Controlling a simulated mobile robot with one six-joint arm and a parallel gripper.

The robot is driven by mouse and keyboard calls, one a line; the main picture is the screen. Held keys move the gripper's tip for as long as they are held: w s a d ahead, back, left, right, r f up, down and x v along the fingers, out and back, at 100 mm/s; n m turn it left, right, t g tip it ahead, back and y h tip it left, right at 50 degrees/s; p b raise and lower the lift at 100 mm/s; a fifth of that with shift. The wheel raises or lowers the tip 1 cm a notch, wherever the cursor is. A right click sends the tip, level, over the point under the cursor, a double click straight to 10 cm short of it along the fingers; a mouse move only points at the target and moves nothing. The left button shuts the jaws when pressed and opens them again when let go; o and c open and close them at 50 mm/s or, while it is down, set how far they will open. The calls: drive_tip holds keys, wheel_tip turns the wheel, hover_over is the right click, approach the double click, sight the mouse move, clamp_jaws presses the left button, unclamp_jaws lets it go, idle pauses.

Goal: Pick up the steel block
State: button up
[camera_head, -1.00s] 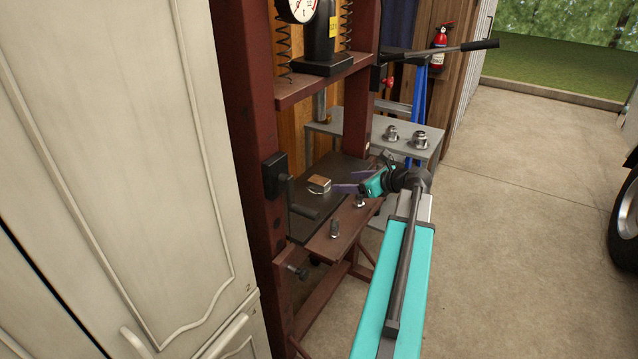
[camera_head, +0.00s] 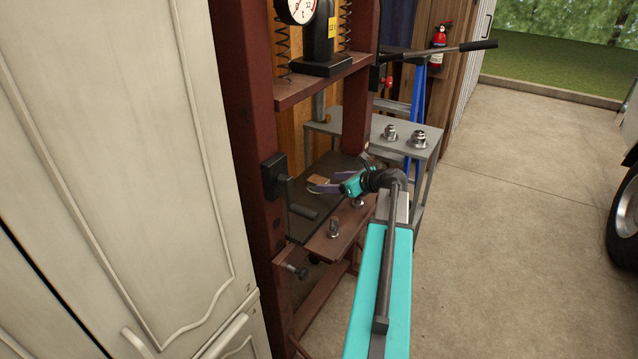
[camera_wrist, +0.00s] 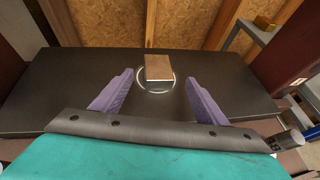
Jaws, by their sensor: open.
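The steel block (camera_wrist: 159,67) is a small rectangular block with a brownish top. It lies on the dark press plate (camera_wrist: 75,75), inside or over a pale ring (camera_wrist: 141,85) marked there. The block sits between and slightly beyond the fingertips, with visible room on both sides. Nothing is held.
A grey side table (camera_head: 400,150) holds metal parts. A white cabinet (camera_head: 110,150) fills the left.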

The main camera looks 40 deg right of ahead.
sight(323, 182)
drive_tip(key=shift+a+p+x, duration=0.1)
drive_tip(key=shift+p+x, duration=0.2)
drive_tip(key=shift+x, duration=0.95)
drive_tip(key=shift+a+p+x, duration=0.15)
drive_tip(key=shift+p+x, duration=0.1)
drive_tip(key=shift+x, duration=1)
drive_tip(key=shift+r, duration=0.1)
clamp_jaws()
